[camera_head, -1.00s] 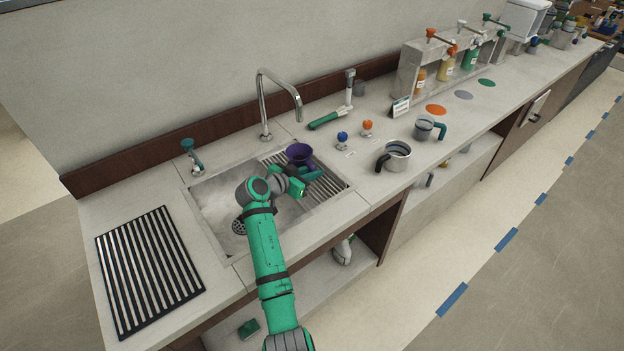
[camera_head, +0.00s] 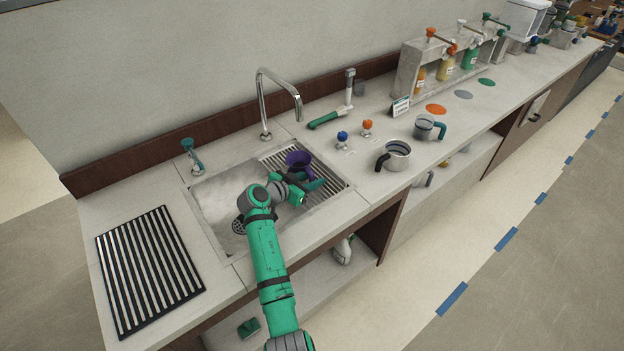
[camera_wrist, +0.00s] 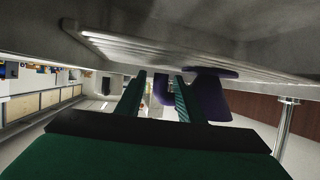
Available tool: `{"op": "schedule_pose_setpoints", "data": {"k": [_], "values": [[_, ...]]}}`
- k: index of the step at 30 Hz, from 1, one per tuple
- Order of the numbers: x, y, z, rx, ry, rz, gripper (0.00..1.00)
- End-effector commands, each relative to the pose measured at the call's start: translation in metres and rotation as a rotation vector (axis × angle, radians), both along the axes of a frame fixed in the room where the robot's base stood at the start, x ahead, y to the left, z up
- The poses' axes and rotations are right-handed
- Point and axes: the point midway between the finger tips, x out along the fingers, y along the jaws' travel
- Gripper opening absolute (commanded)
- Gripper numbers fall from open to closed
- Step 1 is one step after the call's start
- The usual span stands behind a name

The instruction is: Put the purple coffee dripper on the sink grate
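The purple coffee dripper (camera_head: 298,159) is at the slatted sink grate (camera_head: 331,184), over its back left part in the head view. In the wrist view, the dripper (camera_wrist: 208,103) shows with its flat flange close against the grate (camera_wrist: 130,46); whether it bears fully on the slats is hard to tell. My gripper (camera_head: 301,184) is low over the sink, just in front of the dripper. In the wrist view, the fingers of my gripper (camera_wrist: 157,98) stand apart, with a purple part of the dripper between them and a gap beside it.
The sink basin (camera_head: 215,199) lies left of the grate, with a tall faucet (camera_head: 263,105) behind. A black slatted mat (camera_head: 150,268) lies on the left counter. Metal pitchers (camera_head: 397,157) (camera_head: 424,129) and blue and orange-topped tools (camera_head: 342,138) (camera_head: 367,127) stand to the right.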

Motion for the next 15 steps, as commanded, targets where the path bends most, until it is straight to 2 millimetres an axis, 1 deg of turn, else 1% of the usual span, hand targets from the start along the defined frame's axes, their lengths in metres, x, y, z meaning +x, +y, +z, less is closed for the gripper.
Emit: {"op": "schedule_pose_setpoints", "data": {"k": [2,5,8,15], "values": [[0.0,0.0,0.003,0.0,-0.002,0.001,0.34],[-0.007,0.007,0.006,0.0,0.0,0.001,0.34],[-0.018,0.018,0.012,0.001,-0.001,0.003,0.34],[-0.051,0.047,0.031,0.001,-0.002,0.001,0.34]]}}
